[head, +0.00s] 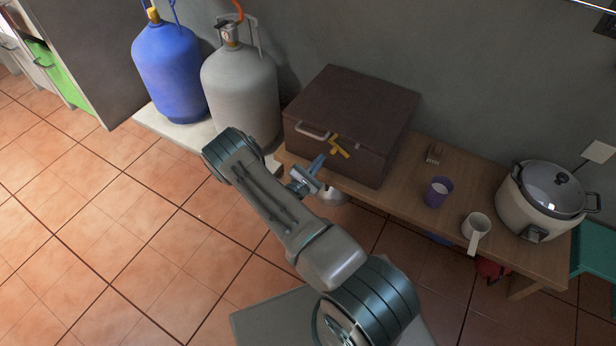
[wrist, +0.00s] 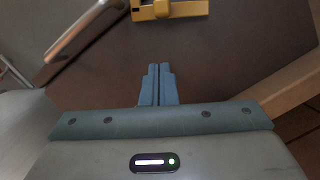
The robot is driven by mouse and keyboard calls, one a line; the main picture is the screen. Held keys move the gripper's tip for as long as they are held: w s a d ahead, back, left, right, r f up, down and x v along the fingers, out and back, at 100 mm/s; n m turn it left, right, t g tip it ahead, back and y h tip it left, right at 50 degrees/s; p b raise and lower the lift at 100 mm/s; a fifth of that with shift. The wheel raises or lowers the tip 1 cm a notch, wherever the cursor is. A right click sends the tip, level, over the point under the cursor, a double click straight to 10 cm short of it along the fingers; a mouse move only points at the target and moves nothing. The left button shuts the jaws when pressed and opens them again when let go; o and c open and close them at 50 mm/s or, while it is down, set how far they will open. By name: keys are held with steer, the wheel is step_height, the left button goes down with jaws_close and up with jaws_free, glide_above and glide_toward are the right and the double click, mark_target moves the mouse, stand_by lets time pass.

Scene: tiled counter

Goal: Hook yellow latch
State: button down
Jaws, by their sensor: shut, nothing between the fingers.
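The yellow latch (head: 339,148) is on the front face of a dark brown box (head: 364,103) that stands on a wooden bench. It also shows at the top edge of the wrist view (wrist: 168,10), partly cut off. My gripper (head: 320,160) is just in front of the box, near the latch. In the wrist view its two blue fingers (wrist: 158,74) are together with nothing between them. They point at the latch and look apart from it. A metal handle (head: 312,131) is on the box front, left of the latch.
The wooden bench (head: 400,196) holds a purple cup (head: 438,191), a white mug (head: 476,228) and a rice cooker (head: 543,200) to the right. A grey gas cylinder (head: 240,92) and a blue one (head: 168,68) stand left of the box. Tiled floor at left is clear.

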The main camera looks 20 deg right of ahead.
mark_target(339, 149)
steer(key=shift+s+d+r, duration=0.15)
steer(key=shift+s+r, duration=0.15)
steer(key=shift+r, duration=0.25)
steer(key=shift+s+d+r, duration=0.2)
steer(key=shift+s+r, duration=0.05)
steer(key=shift+r, duration=0.35)
steer(key=shift+s+d+r, duration=0.15)
steer(key=shift+s+r, duration=0.15)
steer(key=shift+r, duration=0.25)
steer(key=shift+a+r, duration=0.1)
